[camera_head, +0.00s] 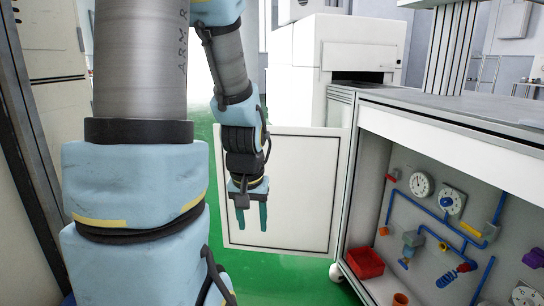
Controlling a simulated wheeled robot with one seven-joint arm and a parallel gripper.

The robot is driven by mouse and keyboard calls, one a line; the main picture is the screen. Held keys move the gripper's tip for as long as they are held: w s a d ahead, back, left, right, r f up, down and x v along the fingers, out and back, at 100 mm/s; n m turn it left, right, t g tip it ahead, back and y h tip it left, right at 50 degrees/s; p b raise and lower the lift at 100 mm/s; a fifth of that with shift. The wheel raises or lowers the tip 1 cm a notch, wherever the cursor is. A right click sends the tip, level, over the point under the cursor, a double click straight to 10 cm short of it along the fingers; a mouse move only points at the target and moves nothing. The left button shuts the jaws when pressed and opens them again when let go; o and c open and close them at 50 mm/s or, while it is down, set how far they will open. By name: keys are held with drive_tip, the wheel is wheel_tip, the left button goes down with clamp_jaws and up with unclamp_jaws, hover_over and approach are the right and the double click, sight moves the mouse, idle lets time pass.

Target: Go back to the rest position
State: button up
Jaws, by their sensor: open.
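My gripper (252,217) hangs from my blue and grey arm near the middle of the view, its two dark teal fingers pointing down. The fingers are apart and nothing shows between them. Behind it is a white cabinet door or panel (305,185); I cannot tell how far the fingers are from it.
To the right stands a bench (450,112) on a wheel, with an open front. Inside it are gauges (422,184), blue pipes and a red bin (365,263). A white machine (360,45) stands behind. Green floor (290,276) shows below the panel.

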drive_tip(key=s+a+r, duration=0.2)
drive_tip(key=s+r, duration=0.1)
drive_tip(key=s, duration=0.1)
drive_tip(key=w+p+v, duration=0.3)
drive_tip(key=p+v, duration=1.1)
drive_tip(key=p, duration=0.1)
drive_tip(key=w+d+r+p+v, duration=0.1)
drive_tip(key=w+p+v, duration=0.2)
drive_tip(key=p+v, duration=1.1)
drive_tip(key=shift+w+r+g+p, duration=0.2)
drive_tip(key=shift+r+g+p, duration=0.25)
drive_tip(key=shift+p, duration=0.45)
